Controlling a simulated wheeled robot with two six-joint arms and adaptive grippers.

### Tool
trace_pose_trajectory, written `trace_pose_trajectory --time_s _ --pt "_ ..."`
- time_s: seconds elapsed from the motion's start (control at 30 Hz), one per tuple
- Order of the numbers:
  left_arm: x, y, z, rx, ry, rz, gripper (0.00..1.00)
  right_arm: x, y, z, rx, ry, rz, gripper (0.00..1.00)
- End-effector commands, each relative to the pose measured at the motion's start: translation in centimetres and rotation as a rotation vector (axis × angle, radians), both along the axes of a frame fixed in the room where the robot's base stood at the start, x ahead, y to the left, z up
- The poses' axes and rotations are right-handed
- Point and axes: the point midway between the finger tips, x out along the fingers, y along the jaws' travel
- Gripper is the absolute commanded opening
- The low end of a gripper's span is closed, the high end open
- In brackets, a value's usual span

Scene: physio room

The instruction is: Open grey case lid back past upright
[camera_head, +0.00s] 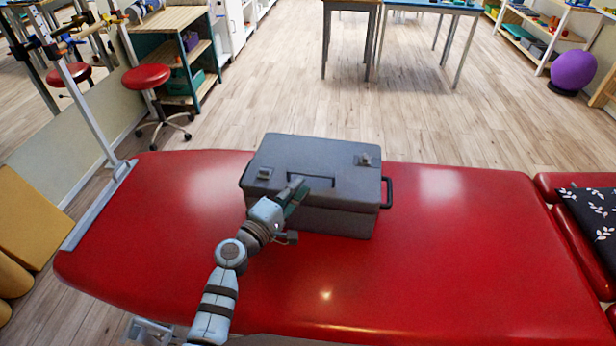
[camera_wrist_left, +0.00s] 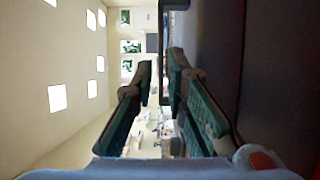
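A grey case (camera_head: 335,221) stands on the red padded table. Its lid (camera_head: 320,152) looks shut and lies flat on the body, with a flat handle on top and a latch near each side. My left gripper (camera_head: 298,188) reaches in from the front left and is at the lid's front edge, covering part of that edge. In the left wrist view its two green-grey fingers (camera_wrist_left: 161,70) are apart with only the room visible between them. A dark surface, probably the case (camera_wrist_left: 260,70), is close on the right there. I cannot tell whether a finger touches the lid. My right gripper is not in view.
The red table (camera_head: 460,260) is clear to the left and right of the case. A black side handle (camera_head: 387,192) sticks out at the case's right. A patterned dark cushion (camera_head: 592,225) lies at the far right. A metal rail (camera_head: 100,205) stands at the table's left end.

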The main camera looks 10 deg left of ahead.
Motion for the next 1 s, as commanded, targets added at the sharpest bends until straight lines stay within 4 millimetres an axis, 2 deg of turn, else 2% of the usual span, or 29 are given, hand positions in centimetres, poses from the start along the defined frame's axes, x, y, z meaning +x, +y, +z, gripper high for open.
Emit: trace_pose_trajectory --time_s 0.1,0.3,0.6,0.7,1.0 --pt "2.2 -1.2 -0.2 -0.001 0.000 -0.002 0.13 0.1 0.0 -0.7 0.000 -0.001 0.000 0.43" --pt "4.3 -2.2 -0.2 0.001 0.000 0.000 0.13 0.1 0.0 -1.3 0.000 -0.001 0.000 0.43" --pt "4.6 -2.4 -0.1 0.003 0.000 -0.001 0.13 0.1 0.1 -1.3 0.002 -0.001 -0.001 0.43" --pt "4.6 -2.4 -0.1 0.003 0.000 -0.001 0.00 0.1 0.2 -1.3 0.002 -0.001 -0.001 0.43" --pt "4.6 -2.3 -0.1 0.003 0.001 -0.001 0.00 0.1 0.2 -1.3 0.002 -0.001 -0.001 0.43"
